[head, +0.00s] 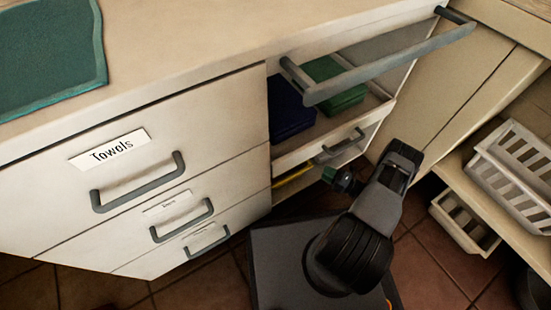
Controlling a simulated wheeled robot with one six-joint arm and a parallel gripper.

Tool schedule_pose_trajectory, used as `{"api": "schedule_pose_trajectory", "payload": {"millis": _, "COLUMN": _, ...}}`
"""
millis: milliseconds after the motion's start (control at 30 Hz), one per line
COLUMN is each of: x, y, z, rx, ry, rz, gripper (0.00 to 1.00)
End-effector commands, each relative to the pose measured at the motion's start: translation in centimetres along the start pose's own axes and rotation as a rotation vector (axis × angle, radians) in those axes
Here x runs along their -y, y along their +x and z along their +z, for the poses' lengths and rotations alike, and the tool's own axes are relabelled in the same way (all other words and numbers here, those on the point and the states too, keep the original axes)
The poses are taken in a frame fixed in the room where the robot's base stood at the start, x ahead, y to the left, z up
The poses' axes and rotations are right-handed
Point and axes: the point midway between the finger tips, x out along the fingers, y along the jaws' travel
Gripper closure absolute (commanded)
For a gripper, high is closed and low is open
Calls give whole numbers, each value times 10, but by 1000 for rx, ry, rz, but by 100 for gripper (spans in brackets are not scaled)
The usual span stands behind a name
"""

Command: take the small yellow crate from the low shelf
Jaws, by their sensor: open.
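The small yellow crate (293,183) shows only as a narrow yellow strip on the low shelf of the cabinet, below the lower drawer. The cabinet front above hides most of it. My gripper (333,177) is at the end of my dark arm, just right of the crate and near the shelf opening. It is small and dark in this view, open, and apart from the yellow strip. Nothing shows between its jaws.
Above the shelf, a lower drawer (322,150) has a grey handle, and a grey bar (390,66) juts out higher up. Dark blue (289,108) and green (338,88) folded items lie behind it. White crates (515,170) stand on the right. Tiled floor (425,265) shows below.

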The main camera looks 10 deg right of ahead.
Motion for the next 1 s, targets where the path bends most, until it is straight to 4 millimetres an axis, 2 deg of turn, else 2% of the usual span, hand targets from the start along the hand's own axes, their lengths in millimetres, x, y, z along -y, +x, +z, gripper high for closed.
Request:
{"api": "schedule_pose_trajectory", "payload": {"millis": 167, "x": 0, "y": 9, "z": 0, "rx": -3, "ry": 0, "rz": -1, "gripper": 57}}
{"api": "schedule_pose_trajectory", "payload": {"millis": 400, "x": 0, "y": 40, "z": 2, "rx": -7, "ry": -1, "rz": -1, "gripper": 57}}
{"api": "schedule_pose_trajectory", "payload": {"millis": 600, "x": -2, "y": 58, "z": 1, "rx": -5, "ry": 0, "rz": -1, "gripper": 57}}
{"api": "schedule_pose_trajectory", "payload": {"millis": 867, "x": -3, "y": 60, "z": 2, "rx": -3, "ry": 0, "rz": -1, "gripper": 57}}
{"api": "schedule_pose_trajectory", "payload": {"millis": 1000, "x": -2, "y": 59, "z": 2, "rx": -3, "ry": 0, "rz": -1, "gripper": 68}}
